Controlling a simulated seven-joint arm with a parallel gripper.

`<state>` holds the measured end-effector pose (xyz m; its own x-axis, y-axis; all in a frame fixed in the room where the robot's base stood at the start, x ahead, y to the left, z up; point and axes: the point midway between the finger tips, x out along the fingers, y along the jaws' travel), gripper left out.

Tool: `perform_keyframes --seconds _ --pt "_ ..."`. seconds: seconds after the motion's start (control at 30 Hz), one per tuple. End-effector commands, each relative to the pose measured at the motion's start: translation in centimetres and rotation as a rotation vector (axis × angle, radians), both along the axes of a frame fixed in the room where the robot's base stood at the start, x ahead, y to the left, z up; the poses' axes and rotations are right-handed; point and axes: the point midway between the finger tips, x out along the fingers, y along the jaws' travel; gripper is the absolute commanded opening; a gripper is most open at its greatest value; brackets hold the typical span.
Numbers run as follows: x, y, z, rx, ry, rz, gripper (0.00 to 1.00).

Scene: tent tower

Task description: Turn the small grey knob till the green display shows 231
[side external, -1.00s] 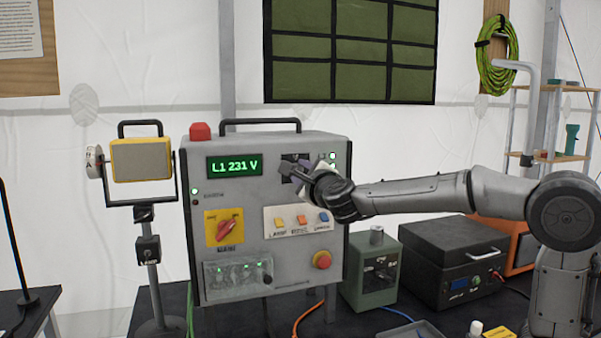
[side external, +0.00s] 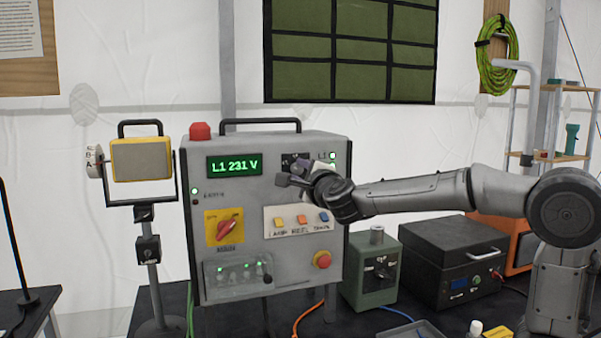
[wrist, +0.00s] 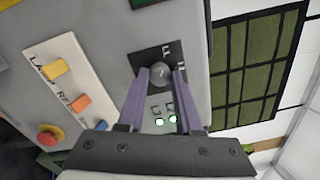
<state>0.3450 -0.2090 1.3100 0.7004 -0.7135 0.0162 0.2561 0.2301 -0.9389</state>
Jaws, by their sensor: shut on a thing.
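The green display (side external: 235,166) on the grey control box reads "L1 231 V". The small grey knob (wrist: 160,76) sits on a black plate in the wrist view, with a light pointer mark on its face. My gripper (wrist: 161,73) is shut on the knob, one purple-grey finger on each side. In the side view my gripper (side external: 290,179) is at the upper right of the box front. There the fingers and wrist hide the knob, and part of the black plate (side external: 294,159) shows above them.
On the box front are a red main switch on a yellow plate (side external: 224,228), several coloured push buttons (side external: 301,219) and a red emergency button (side external: 322,260). A yellow lamp (side external: 140,160) stands left. A green box (side external: 371,272) and black case (side external: 452,260) stand right.

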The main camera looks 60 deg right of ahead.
Motion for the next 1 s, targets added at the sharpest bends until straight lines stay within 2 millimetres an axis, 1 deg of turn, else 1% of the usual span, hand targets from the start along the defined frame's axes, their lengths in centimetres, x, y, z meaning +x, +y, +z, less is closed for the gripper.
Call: perform_keyframes --seconds 0.03,0.1,0.2,0.47,0.57,0.67,0.9,1.0 --pt "0.0 0.0 0.0 -0.002 0.001 0.001 0.36" --pt "0.0 0.0 0.0 -0.002 0.001 0.001 0.48" --pt "0.0 0.0 0.0 -0.001 0.0 0.001 0.64" --pt "0.0 0.0 0.0 0.0 0.0 0.0 0.64" --pt "-0.3 0.4 0.0 0.0 -0.001 0.002 0.64" --pt "-1.0 1.2 0.1 -0.001 -0.005 0.004 0.64" --pt "-3.9 4.2 0.0 0.001 -0.003 0.008 0.64" --pt "-4.7 5.2 0.0 0.0 -0.004 0.008 0.64"
